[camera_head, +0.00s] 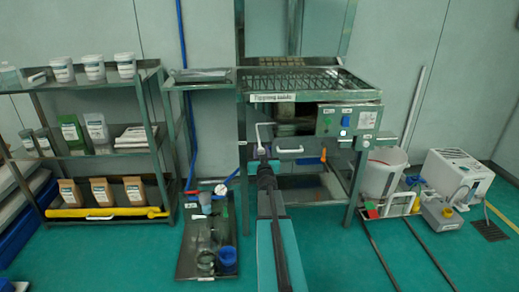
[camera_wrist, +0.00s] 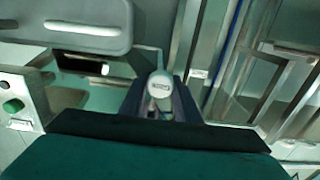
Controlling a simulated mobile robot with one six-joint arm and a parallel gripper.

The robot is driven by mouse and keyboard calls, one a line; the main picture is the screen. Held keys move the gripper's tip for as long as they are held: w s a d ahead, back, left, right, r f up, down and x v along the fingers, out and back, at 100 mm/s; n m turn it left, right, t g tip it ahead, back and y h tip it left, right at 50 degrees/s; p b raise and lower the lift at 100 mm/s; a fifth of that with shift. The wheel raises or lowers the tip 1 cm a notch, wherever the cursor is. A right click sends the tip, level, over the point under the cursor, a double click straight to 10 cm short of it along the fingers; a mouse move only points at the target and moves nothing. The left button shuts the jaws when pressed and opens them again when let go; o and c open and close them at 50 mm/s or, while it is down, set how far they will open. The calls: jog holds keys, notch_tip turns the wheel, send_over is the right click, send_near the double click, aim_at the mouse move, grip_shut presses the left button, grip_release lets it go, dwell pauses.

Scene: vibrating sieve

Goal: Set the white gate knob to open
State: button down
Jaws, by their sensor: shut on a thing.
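The white gate knob (camera_wrist: 160,83) shows in the wrist view as a pale round end with a small dark label too blurred to read. It sits between the dark fingers of my gripper (camera_wrist: 160,104), which is shut on it. In the head view my gripper (camera_head: 263,155) is at the front of the green sieve bench (camera_head: 243,170), below the sieve deck. There the knob is hidden by my arm and gripper. I cannot tell the knob's setting from these views.
A control box (camera_head: 347,120) with a blue knob is right of my gripper. A white bent handle (camera_head: 290,150) is close by. A tray (camera_head: 190,262) with vessels lies on the floor to the left. A white bucket (camera_head: 382,172) stands at the right.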

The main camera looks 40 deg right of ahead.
jog(key=shift+v, duration=1.8)
jog(key=shift+w, duration=0.1)
jog(key=c, duration=1.4)
grip_release()
jog(key=shift+o, duration=0.2)
jog(key=p, duration=0.5)
send_near(261, 152)
jog(key=v, duration=0.4)
jog(key=shift+r+p, duration=0.25)
jog(key=shift+p, duration=0.1)
jog(key=p, duration=0.3)
jog(key=shift+s+a, duration=0.35)
jog(key=shift+s, duration=0.05)
